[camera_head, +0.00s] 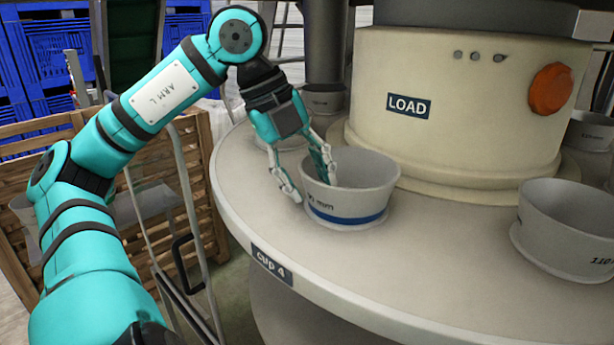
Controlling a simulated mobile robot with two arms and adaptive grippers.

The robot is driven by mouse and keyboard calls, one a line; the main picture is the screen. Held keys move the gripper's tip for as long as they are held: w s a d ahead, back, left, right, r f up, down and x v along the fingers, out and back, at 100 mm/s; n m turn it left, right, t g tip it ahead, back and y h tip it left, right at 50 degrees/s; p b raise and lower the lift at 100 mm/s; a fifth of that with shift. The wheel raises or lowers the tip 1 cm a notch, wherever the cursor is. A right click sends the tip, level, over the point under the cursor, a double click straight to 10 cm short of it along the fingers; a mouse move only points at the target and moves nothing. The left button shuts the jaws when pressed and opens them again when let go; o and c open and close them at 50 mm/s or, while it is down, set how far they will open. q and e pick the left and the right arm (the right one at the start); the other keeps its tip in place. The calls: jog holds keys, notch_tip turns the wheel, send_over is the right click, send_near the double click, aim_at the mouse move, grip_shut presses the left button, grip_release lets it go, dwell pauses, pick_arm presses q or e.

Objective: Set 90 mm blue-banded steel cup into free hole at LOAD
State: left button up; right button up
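The blue-banded cup (362,185) is pale grey steel and reads "0 mm", the first digit being hard to make out. It stands upright on the rim of the round cream machine table (440,255), in front of the LOAD sign (408,106). Its blue band shows just above the table surface; any hole under it is hidden. My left gripper (312,189) straddles the cup's left wall, one finger outside and one inside. The fingers are spread wider than the wall, so it looks open. My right gripper is not in view.
A larger cup marked 110 (568,228) stands to the right on the same table. Another cup (325,101) stands behind my gripper. The cream housing with an orange button (550,88) rises behind the cup. A wooden crate (30,240) stands left.

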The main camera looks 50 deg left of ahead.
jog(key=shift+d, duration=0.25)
pick_arm(q)
jog(key=shift+r, duration=0.2)
jog(key=shift+r+p, duration=0.8)
jog(key=shift+p, duration=0.2)
jog(key=b+v, duration=0.1)
jog(key=v, duration=1)
jog(key=shift+b, duration=0.35)
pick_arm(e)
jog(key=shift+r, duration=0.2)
pick_arm(q)
jog(key=shift+r, duration=0.1)
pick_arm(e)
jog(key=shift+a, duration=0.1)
